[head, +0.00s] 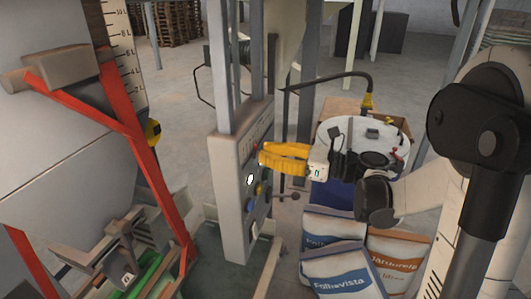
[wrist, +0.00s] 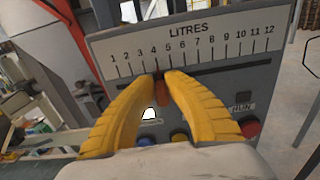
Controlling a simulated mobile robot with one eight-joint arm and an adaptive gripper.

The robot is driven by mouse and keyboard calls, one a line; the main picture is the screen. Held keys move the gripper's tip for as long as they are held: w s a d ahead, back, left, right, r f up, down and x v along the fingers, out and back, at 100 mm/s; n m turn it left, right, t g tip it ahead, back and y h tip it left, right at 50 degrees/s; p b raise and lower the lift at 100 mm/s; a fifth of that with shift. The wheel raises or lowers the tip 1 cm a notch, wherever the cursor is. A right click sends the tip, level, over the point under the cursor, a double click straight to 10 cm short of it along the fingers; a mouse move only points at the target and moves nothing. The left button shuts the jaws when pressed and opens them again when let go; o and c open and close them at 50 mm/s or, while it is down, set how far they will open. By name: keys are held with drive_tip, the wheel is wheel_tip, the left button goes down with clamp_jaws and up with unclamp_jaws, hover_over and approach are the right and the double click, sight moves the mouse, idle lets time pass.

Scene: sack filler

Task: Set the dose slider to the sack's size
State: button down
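The dose slider's reddish knob (wrist: 160,90) sits in a slot under a scale plate (wrist: 190,48) marked LITRES, 1 to 12, in the wrist view. The knob stands at about the 4 mark. My gripper's yellow fingers (wrist: 163,78) are on both sides of the knob, their tips close together, and appear shut on it. In the head view my gripper (head: 263,153) reaches the control panel (head: 232,190) from the right and hides the slider. Printed sacks, a blue-banded one (head: 345,277) and an orange-banded one (head: 397,258), stand right of the panel; their litre figures are unreadable.
A red-framed hopper (head: 135,130) stands left of the panel. Open floor lies behind.

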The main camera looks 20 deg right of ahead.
drive_tip(key=w+d, duration=0.2)
drive_tip(key=w, duration=0.1)
drive_tip(key=shift+w+d+b, duration=0.2)
drive_tip(key=shift+b, duration=0.2)
drive_tip(key=shift+s, duration=0.1)
drive_tip(key=c, duration=1.4)
unclamp_jaws()
drive_tip(key=shift+a, duration=0.1)
approach(258, 143)
drive_tip(key=v, duration=0.5)
